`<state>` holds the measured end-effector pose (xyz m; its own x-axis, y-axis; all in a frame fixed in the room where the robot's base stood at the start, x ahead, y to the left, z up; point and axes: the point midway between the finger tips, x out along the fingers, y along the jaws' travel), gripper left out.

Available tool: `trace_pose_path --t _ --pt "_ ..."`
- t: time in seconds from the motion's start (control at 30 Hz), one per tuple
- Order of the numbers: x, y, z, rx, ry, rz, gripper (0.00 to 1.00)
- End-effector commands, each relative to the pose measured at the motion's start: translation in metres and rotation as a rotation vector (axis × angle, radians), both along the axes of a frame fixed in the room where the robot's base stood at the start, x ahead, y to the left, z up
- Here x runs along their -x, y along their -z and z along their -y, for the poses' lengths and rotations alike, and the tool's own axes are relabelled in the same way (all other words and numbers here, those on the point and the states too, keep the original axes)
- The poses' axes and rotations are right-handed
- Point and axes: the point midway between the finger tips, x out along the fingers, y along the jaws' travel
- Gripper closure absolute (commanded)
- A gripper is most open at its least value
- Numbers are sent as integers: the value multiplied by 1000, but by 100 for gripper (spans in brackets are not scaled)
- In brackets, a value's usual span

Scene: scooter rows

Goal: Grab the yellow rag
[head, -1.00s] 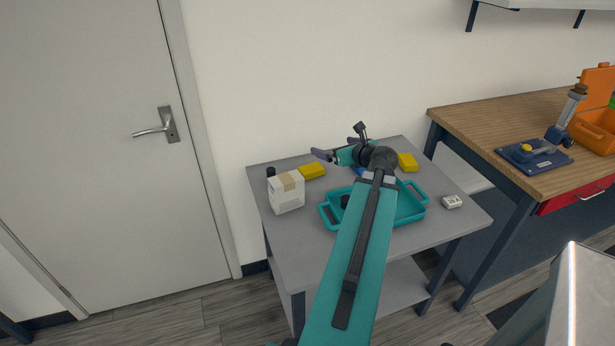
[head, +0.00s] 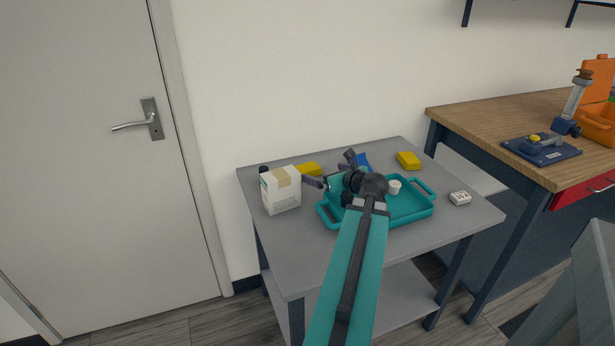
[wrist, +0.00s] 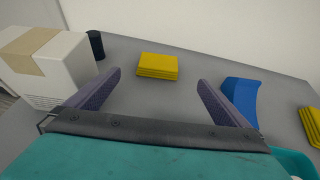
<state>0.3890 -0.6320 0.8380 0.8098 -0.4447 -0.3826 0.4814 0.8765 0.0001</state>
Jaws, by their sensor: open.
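A folded yellow rag (head: 310,170) lies at the back left of the grey table, partly behind a white carton. It shows in the wrist view (wrist: 157,66) as a flat layered stack, beyond and between my fingertips. A second, similar yellow folded cloth (head: 408,160) lies at the back right; its edge shows in the wrist view (wrist: 312,125). My gripper (head: 331,170) is open and empty over the table, fingers towards the left rag, apart from it; it also shows in the wrist view (wrist: 160,80).
The white carton (head: 281,191) and a dark cylinder (wrist: 95,45) stand left of the rag. A blue object (wrist: 240,98) lies to the right. A teal tray (head: 410,212) is under my arm. A small white block (head: 460,198) sits at right. The wall is behind.

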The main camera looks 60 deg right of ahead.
Motion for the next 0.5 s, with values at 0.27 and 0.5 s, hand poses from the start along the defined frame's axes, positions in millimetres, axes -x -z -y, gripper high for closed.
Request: trace_pose_path --t 0.27,0.5 --pt "1 0 0 0 1 0 0" --pt "-7 3 6 0 1 0 0"
